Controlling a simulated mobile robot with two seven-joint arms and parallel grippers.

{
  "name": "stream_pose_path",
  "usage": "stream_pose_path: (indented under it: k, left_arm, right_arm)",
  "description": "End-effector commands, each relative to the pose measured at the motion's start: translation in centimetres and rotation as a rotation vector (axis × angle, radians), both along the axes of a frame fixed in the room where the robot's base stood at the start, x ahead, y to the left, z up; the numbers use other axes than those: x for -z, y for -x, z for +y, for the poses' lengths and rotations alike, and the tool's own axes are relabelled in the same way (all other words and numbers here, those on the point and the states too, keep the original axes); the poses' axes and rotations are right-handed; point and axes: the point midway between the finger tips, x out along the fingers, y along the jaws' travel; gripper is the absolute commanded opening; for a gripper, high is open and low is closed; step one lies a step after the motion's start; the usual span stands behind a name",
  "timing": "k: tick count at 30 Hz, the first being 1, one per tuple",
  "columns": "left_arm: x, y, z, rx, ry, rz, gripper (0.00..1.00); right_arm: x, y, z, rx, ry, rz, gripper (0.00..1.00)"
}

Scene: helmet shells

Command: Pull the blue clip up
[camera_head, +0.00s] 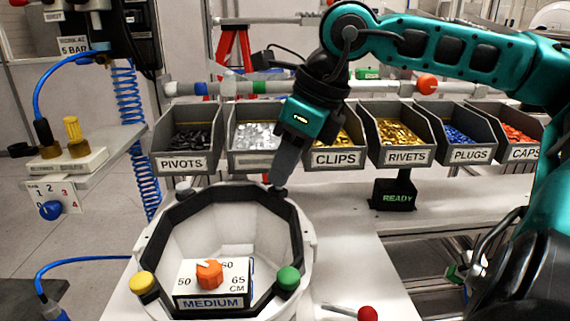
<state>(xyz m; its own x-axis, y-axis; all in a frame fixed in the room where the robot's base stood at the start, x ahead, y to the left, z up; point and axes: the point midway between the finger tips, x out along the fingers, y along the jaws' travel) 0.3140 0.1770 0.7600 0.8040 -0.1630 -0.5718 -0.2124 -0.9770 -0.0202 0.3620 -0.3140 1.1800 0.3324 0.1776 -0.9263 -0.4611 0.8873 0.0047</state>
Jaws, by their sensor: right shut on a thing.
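The white helmet shell (138,272) with a black inner rim lies open side up on the bench. A yellow clip (142,283) sits at its front left, a green clip (288,279) at its front right and a grey clip (184,187) at its back left. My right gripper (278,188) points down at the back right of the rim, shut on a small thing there. The fingers hide most of that thing; its place fits the blue clip, but I cannot make out its colour. My left gripper is out of view.
A box marked MEDIUM with an orange knob (209,274) stands inside the shell. Grey bins of pivots (181,163), clips (337,158), rivets (405,155) and plugs (468,153) line the back. A black READY sign (396,198) stands right of the shell. A red ball-ended lever (367,314) is in front.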

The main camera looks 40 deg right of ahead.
Motion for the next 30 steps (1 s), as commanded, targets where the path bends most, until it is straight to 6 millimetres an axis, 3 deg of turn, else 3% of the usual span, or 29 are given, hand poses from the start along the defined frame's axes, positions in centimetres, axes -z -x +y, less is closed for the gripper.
stream_pose_path:
  k: [2,3,10,20,25,30]
  left_arm:
    - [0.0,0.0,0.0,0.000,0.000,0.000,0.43]
    - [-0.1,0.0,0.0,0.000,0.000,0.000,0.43]
    - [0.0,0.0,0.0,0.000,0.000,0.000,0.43]
    - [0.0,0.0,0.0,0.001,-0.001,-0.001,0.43]
    - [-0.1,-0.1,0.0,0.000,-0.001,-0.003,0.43]
    - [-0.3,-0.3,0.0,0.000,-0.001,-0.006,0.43]
  right_arm:
    - [-0.4,-0.2,0.0,0.002,-0.001,-0.012,0.00]
    - [-0.4,-0.2,0.0,0.002,-0.001,-0.013,0.23]
    - [-0.3,-0.1,0.0,0.002,0.000,-0.009,0.45]
    - [-0.6,0.0,-0.1,0.002,0.000,-0.009,0.47]
    - [-2.8,0.7,-0.5,0.004,0.000,-0.015,0.47]
    - [-6.4,2.0,-1.2,0.004,0.002,-0.014,0.47]
